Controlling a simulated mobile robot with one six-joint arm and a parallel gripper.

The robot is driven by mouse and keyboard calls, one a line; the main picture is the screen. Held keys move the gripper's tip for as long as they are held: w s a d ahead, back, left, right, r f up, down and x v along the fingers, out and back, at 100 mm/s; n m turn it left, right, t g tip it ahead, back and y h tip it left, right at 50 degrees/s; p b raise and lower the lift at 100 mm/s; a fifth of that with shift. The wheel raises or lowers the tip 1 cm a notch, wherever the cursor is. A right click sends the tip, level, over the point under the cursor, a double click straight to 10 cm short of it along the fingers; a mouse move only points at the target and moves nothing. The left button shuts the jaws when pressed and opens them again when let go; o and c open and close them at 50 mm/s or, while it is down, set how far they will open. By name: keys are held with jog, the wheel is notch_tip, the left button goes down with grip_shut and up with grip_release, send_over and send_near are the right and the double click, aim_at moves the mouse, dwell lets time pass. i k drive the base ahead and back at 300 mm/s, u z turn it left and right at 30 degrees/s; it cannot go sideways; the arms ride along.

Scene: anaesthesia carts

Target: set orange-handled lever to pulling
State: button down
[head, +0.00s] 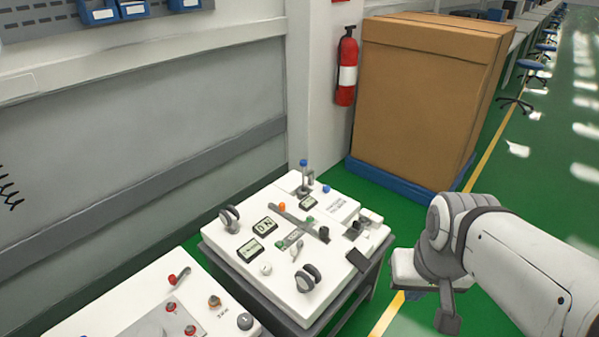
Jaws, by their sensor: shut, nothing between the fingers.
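A small orange knob (281,206) shows on the white top of the farther cart (225,272), at the upper end of a grey diagonal strip (300,223). It looks like the orange handle, but its lever arm and any position marks are too small to make out. My gripper (447,320) hangs at the lower right, to the right of the cart and apart from it. It is shut and empty, pointing down over the green floor. It is well away from the orange knob.
The farther cart also carries grey round handles (308,278), small displays (265,227) and a blue-capped bottle (304,172). A nearer cart (110,300) has a red-tipped lever (173,279) and several knobs.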

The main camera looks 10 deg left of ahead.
aim_at(282, 208)
jog(key=z, duration=0.1)
jog(key=k, duration=0.4)
jog(key=u, duration=0.7)
jog(key=i, duration=0.75)
jog(key=u, duration=0.05)
